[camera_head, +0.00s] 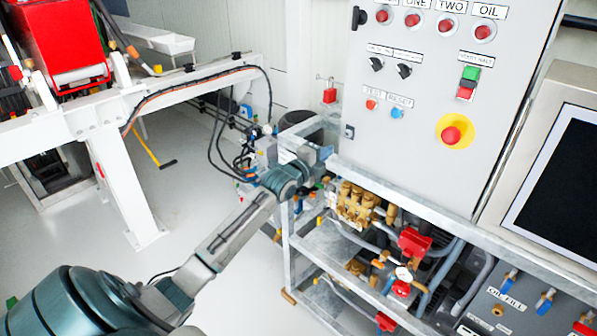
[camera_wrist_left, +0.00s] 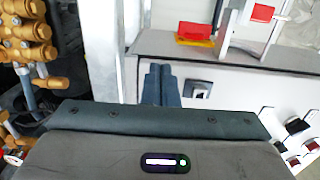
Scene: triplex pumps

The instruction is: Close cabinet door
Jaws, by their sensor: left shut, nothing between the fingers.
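The cabinet door (camera_head: 400,110) is a light grey panel with labelled buttons and switches, at the upper middle and right of the head view. A black latch (camera_head: 349,131) sits near its lower left edge; a dark latch (camera_wrist_left: 197,88) also shows on the pale panel in the wrist view. I cannot tell whether the door is fully closed. My left gripper (camera_head: 326,154) is at the door's lower left corner, just outside its left edge. In the wrist view its fingers (camera_wrist_left: 160,72) are together and empty, beside the panel. Contact with the door is unclear. My right gripper is out of view.
Brass pump parts (camera_head: 355,203), pipes and red valves (camera_head: 412,242) fill the metal rack below the door. A red padlock (camera_head: 329,95) hangs left of the door. A screen (camera_head: 560,180) stands at the right. A white beam frame (camera_head: 120,185) stands left; floor between is open.

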